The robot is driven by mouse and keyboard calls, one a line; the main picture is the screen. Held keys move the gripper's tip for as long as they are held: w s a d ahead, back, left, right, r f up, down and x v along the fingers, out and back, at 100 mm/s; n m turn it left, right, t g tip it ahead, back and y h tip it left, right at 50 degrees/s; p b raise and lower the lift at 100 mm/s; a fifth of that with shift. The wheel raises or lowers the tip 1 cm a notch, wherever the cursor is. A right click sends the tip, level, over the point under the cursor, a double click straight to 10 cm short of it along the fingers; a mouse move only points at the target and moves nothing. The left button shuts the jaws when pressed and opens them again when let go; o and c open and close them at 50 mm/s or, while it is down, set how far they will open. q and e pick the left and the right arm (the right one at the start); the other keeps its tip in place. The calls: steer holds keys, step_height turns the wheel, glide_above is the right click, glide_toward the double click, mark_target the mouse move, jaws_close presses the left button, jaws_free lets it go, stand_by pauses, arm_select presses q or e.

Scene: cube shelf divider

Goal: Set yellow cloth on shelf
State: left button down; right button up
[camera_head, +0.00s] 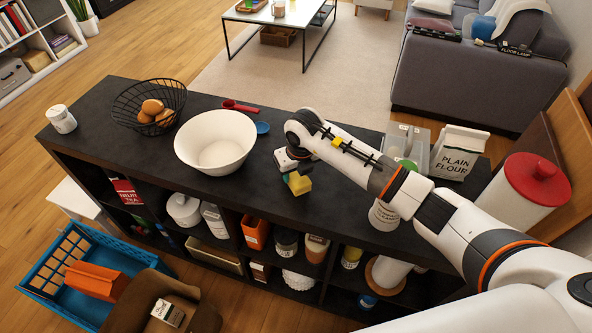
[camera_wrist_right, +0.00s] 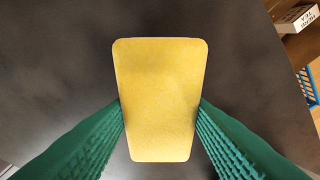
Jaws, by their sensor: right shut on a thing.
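The yellow cloth (camera_head: 301,184) is a small folded yellow block at my right gripper (camera_head: 297,180), above the front half of the black shelf's top (camera_head: 250,190). In the right wrist view the yellow cloth (camera_wrist_right: 160,95) fills the middle, with the green fingers of my right gripper (camera_wrist_right: 160,120) shut on its two sides. The dark surface shows behind it. I cannot tell whether the cloth touches the top. The shelf's open cubes below hold various goods. My left gripper is not in view.
A white bowl (camera_head: 216,142), a wire basket (camera_head: 148,104) with brown round items, a red scoop (camera_head: 240,107) and a blue cup (camera_head: 263,128) stand left of the gripper. A flour bag (camera_head: 457,153) and red-lidded canister (camera_head: 526,192) stand right. A blue crate (camera_head: 72,276) is on the floor.

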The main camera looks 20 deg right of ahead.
steer(key=shift+f+b, duration=0.35)
steer(key=shift+f, duration=0.05)
steer(key=o, duration=0.9)
steer(key=o, duration=0.5)
steer(key=shift+o, duration=0.2)
steer(key=shift+r, duration=0.1)
steer(key=r+p, duration=0.2)
steer(key=s+r+p, duration=0.1)
steer(key=r+p, duration=0.1)
steer(key=r, duration=0.1)
steer(key=r+p, duration=0.2)
steer(key=shift+s+d+r+p, duration=0.15)
steer(key=shift+s+r+p, duration=0.15)
steer(key=shift+r+p, duration=0.1)
